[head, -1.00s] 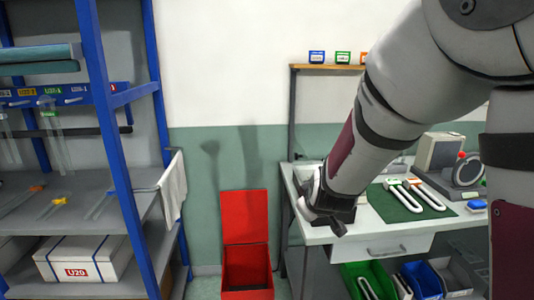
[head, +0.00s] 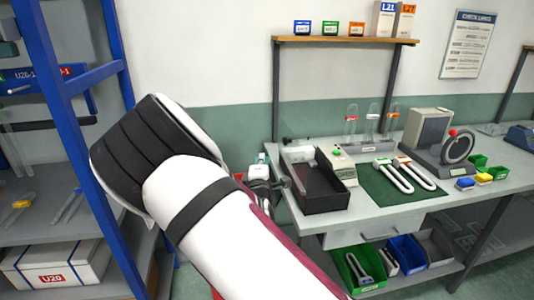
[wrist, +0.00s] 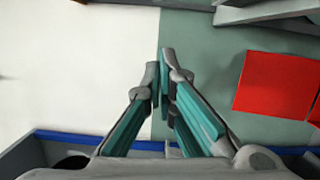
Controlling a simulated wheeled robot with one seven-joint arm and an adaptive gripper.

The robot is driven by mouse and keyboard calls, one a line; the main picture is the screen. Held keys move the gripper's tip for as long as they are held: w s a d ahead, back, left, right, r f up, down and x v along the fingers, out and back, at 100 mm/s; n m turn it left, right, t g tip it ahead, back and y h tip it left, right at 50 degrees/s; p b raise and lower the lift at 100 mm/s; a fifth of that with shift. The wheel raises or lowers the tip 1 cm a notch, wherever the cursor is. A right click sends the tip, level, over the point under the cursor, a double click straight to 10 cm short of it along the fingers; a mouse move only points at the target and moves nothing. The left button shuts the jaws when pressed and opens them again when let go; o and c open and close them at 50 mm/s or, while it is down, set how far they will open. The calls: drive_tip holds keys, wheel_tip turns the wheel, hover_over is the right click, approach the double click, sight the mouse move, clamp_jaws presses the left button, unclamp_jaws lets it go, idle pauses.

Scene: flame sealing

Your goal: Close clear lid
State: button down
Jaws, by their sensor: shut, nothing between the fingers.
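I cannot make out a clear lid for certain in either view. A black open-topped box (head: 318,190) sits at the left end of the bench (head: 385,212), with a pale device (head: 339,163) beside it. My gripper (wrist: 162,72) is shut and empty in the wrist view, its teal-padded fingers together in front of the wall. The fingertips are not clear there.
A red bin lid (wrist: 280,85) shows at right in the wrist view. A blue-framed shelf (head: 85,80) stands at left. On the bench are a green mat (head: 393,200), glass tubes in a stand (head: 372,146) and a grey wheel device (head: 455,150). Coloured bins (head: 406,252) sit below.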

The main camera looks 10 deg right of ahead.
drive_tip(key=w+d, duration=0.6)
drive_tip(key=w, duration=0.2)
drive_tip(key=shift+w+r+p, duration=0.2)
drive_tip(key=shift+w+p, duration=0.1)
drive_tip(key=shift+p, duration=0.15)
drive_tip(key=shift+d, duration=0.15)
drive_tip(key=d+r+m+g+y, duration=0.1)
drive_tip(key=d+m+g, duration=0.1)
drive_tip(key=d+m, duration=0.8)
drive_tip(key=d+f+m+y+b, duration=0.2)
drive_tip(key=d+f+m+b, duration=0.1)
drive_tip(key=d+f, duration=0.5)
drive_tip(key=shift+d+m+y, duration=0.4)
drive_tip(key=shift+d+m, duration=0.5)
drive_tip(key=shift+d, duration=0.5)
